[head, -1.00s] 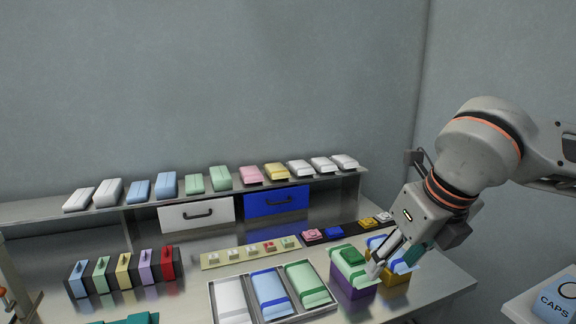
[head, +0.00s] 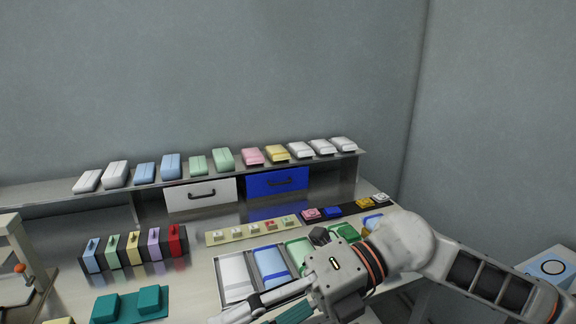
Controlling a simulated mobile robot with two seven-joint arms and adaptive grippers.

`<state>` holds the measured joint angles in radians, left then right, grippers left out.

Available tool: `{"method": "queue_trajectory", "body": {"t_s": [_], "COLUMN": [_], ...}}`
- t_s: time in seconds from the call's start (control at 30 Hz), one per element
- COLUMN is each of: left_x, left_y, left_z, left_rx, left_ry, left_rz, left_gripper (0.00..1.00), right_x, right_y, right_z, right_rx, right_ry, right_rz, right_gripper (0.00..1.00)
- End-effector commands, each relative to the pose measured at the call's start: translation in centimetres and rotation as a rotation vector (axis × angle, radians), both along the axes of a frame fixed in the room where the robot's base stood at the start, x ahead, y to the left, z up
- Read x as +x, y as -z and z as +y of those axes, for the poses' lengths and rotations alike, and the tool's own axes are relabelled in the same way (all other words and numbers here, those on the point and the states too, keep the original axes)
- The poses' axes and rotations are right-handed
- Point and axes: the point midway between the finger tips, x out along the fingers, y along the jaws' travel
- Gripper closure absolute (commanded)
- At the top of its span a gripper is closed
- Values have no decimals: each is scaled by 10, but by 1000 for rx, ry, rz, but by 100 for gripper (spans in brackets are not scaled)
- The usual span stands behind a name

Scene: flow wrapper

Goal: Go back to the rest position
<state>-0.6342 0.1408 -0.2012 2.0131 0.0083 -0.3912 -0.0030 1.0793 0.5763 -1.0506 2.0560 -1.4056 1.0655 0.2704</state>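My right arm comes in from the right, low over the table. Its gripper (head: 262,313) is at the bottom centre, in front of the tray with wrapped packs (head: 234,300). A pale finger and a teal finger show apart, with a gap between them and nothing seen held there; the tips are near or past the lower frame edge. My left gripper is not in view.
A shelf (head: 55,196) with several packs runs along the back, above a white drawer (head: 185,203) and a blue drawer (head: 262,184). Coloured upright blocks (head: 133,250) and teal blocks (head: 149,300) stand at left. The blue caps box (head: 553,268) is at right.

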Motion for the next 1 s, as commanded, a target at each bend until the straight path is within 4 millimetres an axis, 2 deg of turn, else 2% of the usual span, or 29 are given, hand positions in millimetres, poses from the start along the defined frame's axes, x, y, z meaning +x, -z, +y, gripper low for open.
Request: {"method": "queue_trajectory", "body": {"t_s": [0.07,0.17,0.3,0.43,0.53,0.67,0.77,0.87,1.0], "left_x": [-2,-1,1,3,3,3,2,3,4], "left_y": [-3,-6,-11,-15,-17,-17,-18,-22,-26], "left_z": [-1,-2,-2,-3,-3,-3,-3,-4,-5], "left_rx": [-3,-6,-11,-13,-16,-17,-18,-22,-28], "left_ry": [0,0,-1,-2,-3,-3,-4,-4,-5], "left_rz": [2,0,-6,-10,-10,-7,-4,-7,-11], "left_gripper": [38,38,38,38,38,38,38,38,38], "right_x": [-3,3,27,60,89,123,141,149,138], "right_y": [-16,-35,-52,-52,-38,0,44,100,186], "right_z": [11,18,15,1,-18,-50,-79,-111,-155], "right_rx": [128,279,471,624,720,816,862,882,867], "right_ry": [30,88,210,361,502,707,882,1069,1327], "right_rz": [103,225,403,576,710,888,1025,1161,1341], "right_gripper": [51,51,51,51,51,51,51,51,51]}}
